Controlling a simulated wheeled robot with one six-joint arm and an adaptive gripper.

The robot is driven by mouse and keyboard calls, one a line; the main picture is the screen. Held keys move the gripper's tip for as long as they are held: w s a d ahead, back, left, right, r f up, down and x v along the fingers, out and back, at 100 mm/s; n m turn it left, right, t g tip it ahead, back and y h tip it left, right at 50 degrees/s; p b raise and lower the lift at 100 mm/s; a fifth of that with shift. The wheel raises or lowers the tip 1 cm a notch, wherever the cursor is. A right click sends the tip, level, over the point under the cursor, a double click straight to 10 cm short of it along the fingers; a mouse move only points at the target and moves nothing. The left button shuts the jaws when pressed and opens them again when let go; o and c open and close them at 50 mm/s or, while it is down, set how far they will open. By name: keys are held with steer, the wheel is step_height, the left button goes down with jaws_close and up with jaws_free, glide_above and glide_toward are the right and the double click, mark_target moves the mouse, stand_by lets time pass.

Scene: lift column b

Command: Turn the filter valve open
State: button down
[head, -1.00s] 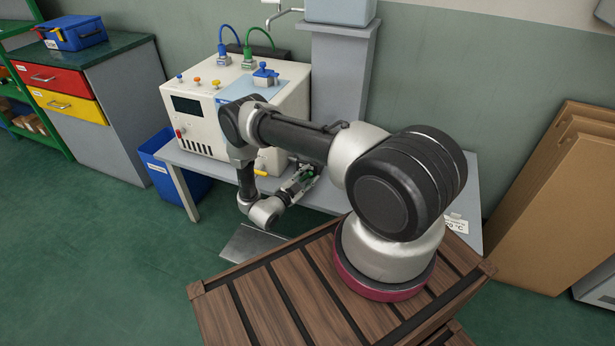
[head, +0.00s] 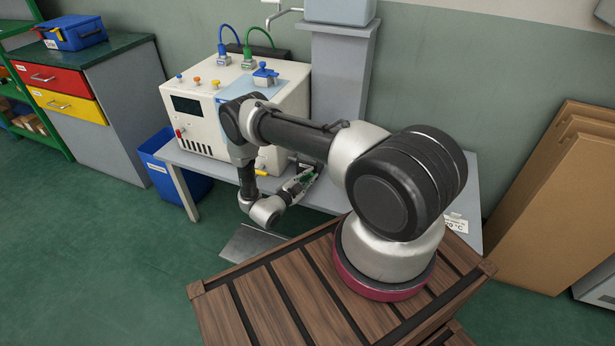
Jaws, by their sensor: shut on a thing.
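My gripper (head: 306,175) is low at the front right of the white machine (head: 190,104), beside the grey table. It is shut on a small dark fitting (head: 309,163), which seems to be the filter valve. My gripper covers most of this fitting, so its handle and angle cannot be made out. A yellow lever (head: 261,173) shows at the machine's lower front, left of my gripper and apart from it. A blue knob (head: 264,73) stands on the machine's top, away from my gripper.
Blue and green hoses rise from the machine's top. A grey column (head: 338,95) stands behind the table (head: 182,163). A blue bin (head: 163,168) is at the table's left. Brown boards (head: 550,210) lean on the wall at right. Open green floor lies at left.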

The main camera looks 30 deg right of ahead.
steer(key=m, duration=0.1)
steer(key=f+m, duration=0.1)
steer(key=m, duration=0.1)
steer(key=m+y, duration=0.1)
steer(key=shift+s+d+f, duration=0.2)
steer(key=shift+s+d, duration=0.05)
steer(key=shift+s, duration=0.1)
steer(key=shift+d+f+m+y, duration=0.1)
steer(key=shift+f+m+y, duration=0.25)
steer(key=shift+m, duration=0.65)
steer(key=shift+f+m+y, duration=0.3)
steer(key=shift+m+y, duration=0.05)
steer(key=shift+m, duration=0.65)
steer(key=c, duration=1.4)
jaws_free()
steer(key=shift+s, duration=0.1)
steer(key=shift+v, duration=4)
steer(key=shift+s, duration=0.1)
